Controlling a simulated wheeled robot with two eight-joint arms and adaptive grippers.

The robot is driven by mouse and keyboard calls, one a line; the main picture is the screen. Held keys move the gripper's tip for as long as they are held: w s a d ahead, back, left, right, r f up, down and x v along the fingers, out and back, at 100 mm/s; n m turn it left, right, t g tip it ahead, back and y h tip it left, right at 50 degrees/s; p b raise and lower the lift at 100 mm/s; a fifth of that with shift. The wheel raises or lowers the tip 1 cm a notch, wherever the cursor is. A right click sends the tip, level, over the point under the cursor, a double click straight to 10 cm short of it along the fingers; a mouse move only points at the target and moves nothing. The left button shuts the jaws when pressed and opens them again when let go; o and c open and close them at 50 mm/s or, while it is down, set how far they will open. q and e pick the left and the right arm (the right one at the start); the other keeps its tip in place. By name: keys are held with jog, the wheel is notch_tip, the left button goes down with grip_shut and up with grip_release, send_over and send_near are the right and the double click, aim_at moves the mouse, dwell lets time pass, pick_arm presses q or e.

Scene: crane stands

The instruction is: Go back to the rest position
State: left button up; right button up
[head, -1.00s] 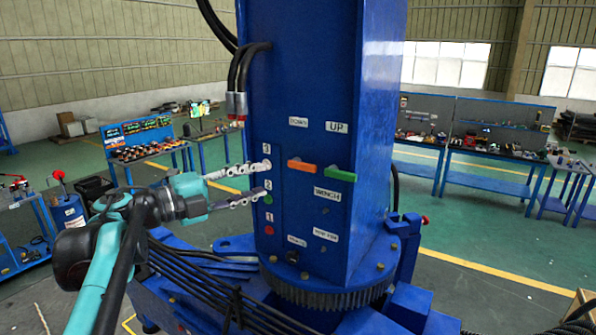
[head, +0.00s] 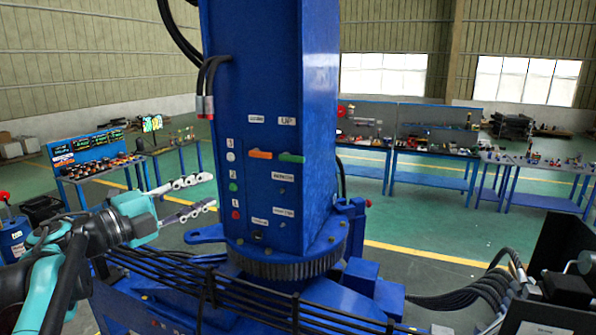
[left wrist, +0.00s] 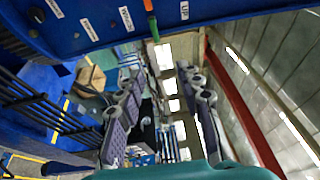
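My left gripper (head: 186,199) is open and empty, to the left of the blue crane column (head: 270,100). Its fingers point right toward the column's front panel with a gap. The panel carries an orange lever (head: 260,154), a green lever (head: 291,157) and a vertical row of white, green and red buttons (head: 233,187). In the left wrist view both fingers (left wrist: 160,105) are spread, with nothing between them, and the panel edge (left wrist: 75,30) runs along the top. My right gripper is not in view.
Blue workbenches with tools (head: 430,170) stand at the back right, and a tool table (head: 95,165) at the left. Dark equipment with hoses (head: 560,290) is at the lower right. Green floor between is clear.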

pick_arm(q)
jog(key=s+a+f+n+t+y+b, duration=0.15)
jog(key=a+f+n+y+b, duration=0.25)
jog(key=f+n+y+b, duration=0.8)
jog(key=w+a+f+n+t+y+b, duration=0.1)
jog(key=a+f+n+t+y+b, duration=0.55)
jog(key=f, duration=1.25)
jog(key=s+d+f+n+g+h+b, duration=0.2)
jog(key=s+d+f+g+b, duration=0.2)
jog(key=f, duration=1.1)
jog(key=s+d+f+n+g+h+b, duration=0.2)
jog(key=s+f+b, duration=0.5)
jog(key=f, duration=0.7)
jog(key=s+d+f+n+g+h+b, duration=0.2)
jog(key=s+d+f+n+g+b, duration=0.2)
jog(key=f, duration=1.1)
jog(key=s+d+g+b, duration=0.2)
jog(key=s+g, duration=0.2)
jog(key=shift+d+f+g, duration=0.2)
jog(key=shift+f+g, duration=0.1)
jog(key=shift+f, duration=0.05)
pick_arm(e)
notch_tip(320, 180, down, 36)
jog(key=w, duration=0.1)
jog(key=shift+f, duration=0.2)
